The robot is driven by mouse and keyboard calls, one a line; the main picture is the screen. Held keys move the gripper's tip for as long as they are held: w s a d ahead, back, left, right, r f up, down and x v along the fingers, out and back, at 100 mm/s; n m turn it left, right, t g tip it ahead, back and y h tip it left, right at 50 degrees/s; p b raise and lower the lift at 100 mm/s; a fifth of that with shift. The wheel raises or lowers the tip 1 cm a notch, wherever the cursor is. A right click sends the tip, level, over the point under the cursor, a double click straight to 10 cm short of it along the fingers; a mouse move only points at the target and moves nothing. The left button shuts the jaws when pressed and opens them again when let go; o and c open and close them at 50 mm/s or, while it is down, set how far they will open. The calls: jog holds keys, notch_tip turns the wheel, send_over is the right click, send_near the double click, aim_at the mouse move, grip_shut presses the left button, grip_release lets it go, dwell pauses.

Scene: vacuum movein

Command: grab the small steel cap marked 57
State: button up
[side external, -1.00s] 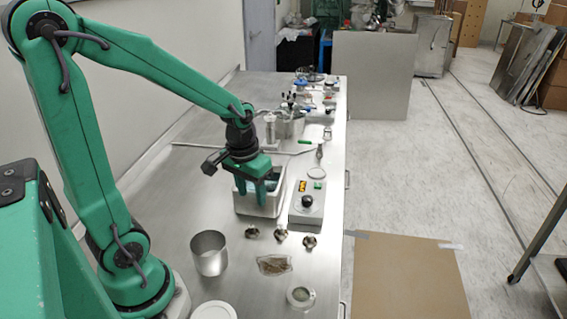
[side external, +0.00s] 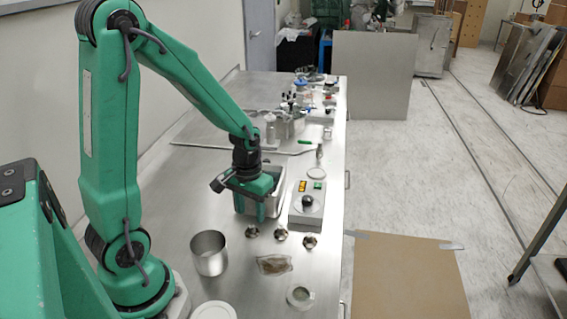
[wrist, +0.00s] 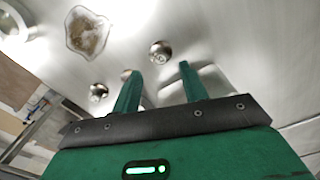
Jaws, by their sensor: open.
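Three small steel caps lie in a loose row on the steel bench: a left cap (side external: 252,231), a middle cap (side external: 281,234) and a right cap (side external: 310,241). In the wrist view, the left cap (wrist: 160,52) and right cap (wrist: 98,92) show clearly; the middle cap (wrist: 126,74) is partly behind a finger. I cannot read a 57 on any cap. My gripper (side external: 254,211) is open and empty, pointing down just behind the caps, in front of the metal bin. Its fingers (wrist: 160,70) also show in the wrist view.
A metal bin (side external: 277,202) stands behind my gripper, with a grey control box (side external: 307,212) to its right. A steel cup (side external: 208,256), a brown-filled bag (side external: 274,264), a round glass dish (side external: 300,297) and a white lid (side external: 213,311) lie nearer the camera.

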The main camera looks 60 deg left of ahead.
aim_at(251, 226)
jog(key=shift+f, duration=0.15)
jog(key=shift+s+f, duration=0.1)
jog(key=shift+f, duration=2.45)
jog(key=shift+c, duration=0.4)
grip_shut()
